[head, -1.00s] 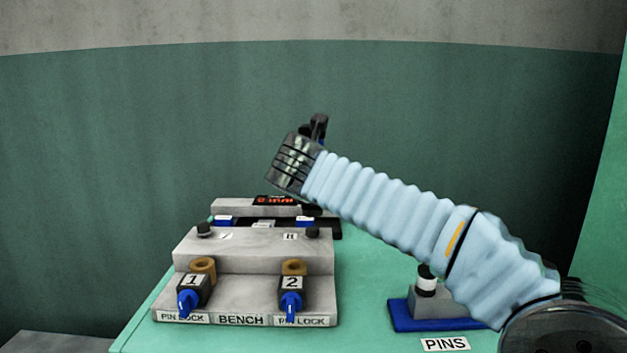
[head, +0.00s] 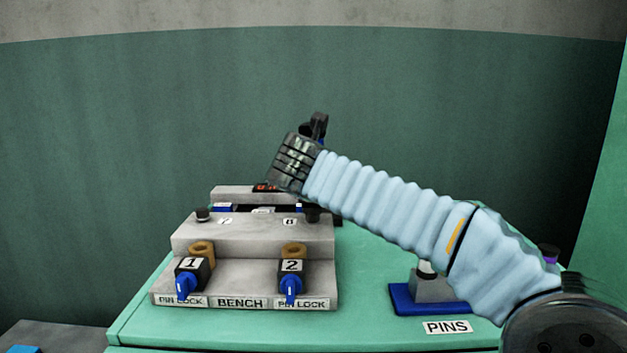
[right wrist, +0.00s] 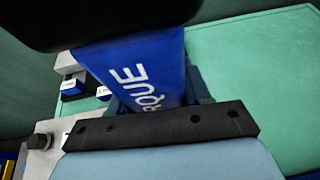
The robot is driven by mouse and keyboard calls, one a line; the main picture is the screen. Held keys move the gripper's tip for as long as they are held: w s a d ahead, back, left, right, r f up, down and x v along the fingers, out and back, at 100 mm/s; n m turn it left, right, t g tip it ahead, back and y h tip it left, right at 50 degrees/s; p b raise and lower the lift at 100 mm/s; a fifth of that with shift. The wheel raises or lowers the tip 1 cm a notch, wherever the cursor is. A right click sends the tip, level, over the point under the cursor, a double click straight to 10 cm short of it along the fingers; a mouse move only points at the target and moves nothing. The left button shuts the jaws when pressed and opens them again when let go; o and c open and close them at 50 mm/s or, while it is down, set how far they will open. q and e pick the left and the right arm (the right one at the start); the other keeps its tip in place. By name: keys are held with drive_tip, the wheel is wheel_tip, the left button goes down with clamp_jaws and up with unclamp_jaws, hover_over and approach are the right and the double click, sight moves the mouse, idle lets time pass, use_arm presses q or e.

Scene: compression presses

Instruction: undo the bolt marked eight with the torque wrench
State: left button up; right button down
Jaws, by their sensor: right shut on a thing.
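The torque wrench (right wrist: 140,75) is a blue tool with white lettering, of which "RQUE" can be read in the right wrist view. My right gripper (right wrist: 145,80) is shut on it, with a dark jaw above and a black jaw below. In the head view my right gripper (head: 318,126) is raised over the back of the bench fixture, mostly hidden behind the dark wrist. The wrench's working end is hidden. My left gripper is not in view.
The grey bench fixture (head: 240,285) has blue-handled pin locks 1 (head: 187,285) and 2 (head: 291,288) in front. A red display (head: 265,187) behind it is partly covered. A blue-based pin stand (head: 405,302) is under my forearm. The green tabletop (head: 365,255) between them is clear.

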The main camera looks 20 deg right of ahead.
drive_tip(key=shift+f+b, duration=0.75)
drive_tip(key=shift+f, duration=0.15)
idle(1.1)
drive_tip(key=shift+f, duration=0.15)
idle(0.5)
drive_tip(key=shift+r+p, duration=0.45)
drive_tip(key=shift+p, duration=0.7)
idle(2.3)
drive_tip(key=shift+r, duration=0.1)
drive_tip(key=shift+r+p, duration=1.2)
drive_tip(key=shift+r, duration=0.1)
drive_tip(key=shift+r+p, duration=0.75)
drive_tip(key=shift+r, duration=1.05)
